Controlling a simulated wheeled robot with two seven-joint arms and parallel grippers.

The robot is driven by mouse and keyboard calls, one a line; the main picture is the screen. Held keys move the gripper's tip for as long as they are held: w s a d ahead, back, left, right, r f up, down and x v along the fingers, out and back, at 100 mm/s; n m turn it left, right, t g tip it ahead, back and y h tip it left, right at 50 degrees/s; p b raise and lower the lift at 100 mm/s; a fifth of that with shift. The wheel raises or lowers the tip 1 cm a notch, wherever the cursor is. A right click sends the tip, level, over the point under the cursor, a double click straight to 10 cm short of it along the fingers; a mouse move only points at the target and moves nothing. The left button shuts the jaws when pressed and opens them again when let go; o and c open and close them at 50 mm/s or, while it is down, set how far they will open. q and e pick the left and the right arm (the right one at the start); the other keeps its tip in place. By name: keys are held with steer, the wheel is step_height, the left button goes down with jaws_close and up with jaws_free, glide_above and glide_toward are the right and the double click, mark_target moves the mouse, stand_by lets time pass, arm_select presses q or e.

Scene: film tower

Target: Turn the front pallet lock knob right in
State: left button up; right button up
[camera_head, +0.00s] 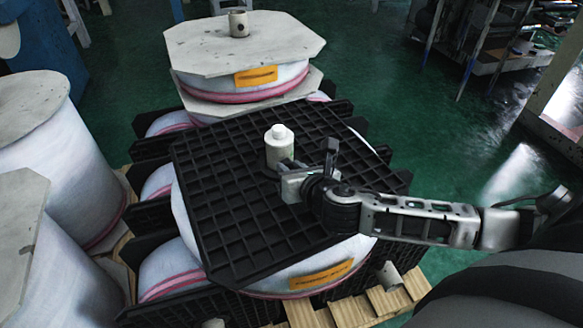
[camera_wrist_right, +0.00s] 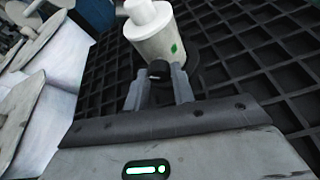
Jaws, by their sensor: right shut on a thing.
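The front pallet lock knob is a small black knob (camera_wrist_right: 158,71) on the side of a white upright post with a green mark (camera_wrist_right: 155,32). In the head view this post (camera_head: 279,150) stands up from the middle of the front black grid pallet (camera_head: 232,200). My right gripper (camera_head: 284,166) reaches in from the right, low beside the post. In the right wrist view its two fingers (camera_wrist_right: 158,80) lie on either side of the black knob, shut on it. In the head view the knob is hidden by the gripper. My left gripper is not in view.
Behind stands another film stack with a pale octagonal board (camera_head: 220,50) and a short post (camera_head: 238,23). Large wrapped rolls (camera_head: 62,165) stand at the left. A wooden pallet (camera_head: 350,302) shows below the front stack. The green floor (camera_head: 445,130) at the right is mostly clear.

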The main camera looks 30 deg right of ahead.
steer(key=shift+s+d+f+m+t+y, duration=0.1)
steer(key=shift+f+m+t+y, duration=0.15)
steer(key=shift+m+y, duration=0.65)
steer(key=shift+m+t+y+b, duration=0.5)
steer(key=shift+m+b, duration=0.4)
steer(key=shift+m, duration=0.4)
steer(key=o, duration=1)
steer(key=shift+r, duration=0.1)
steer(key=v, duration=1.6)
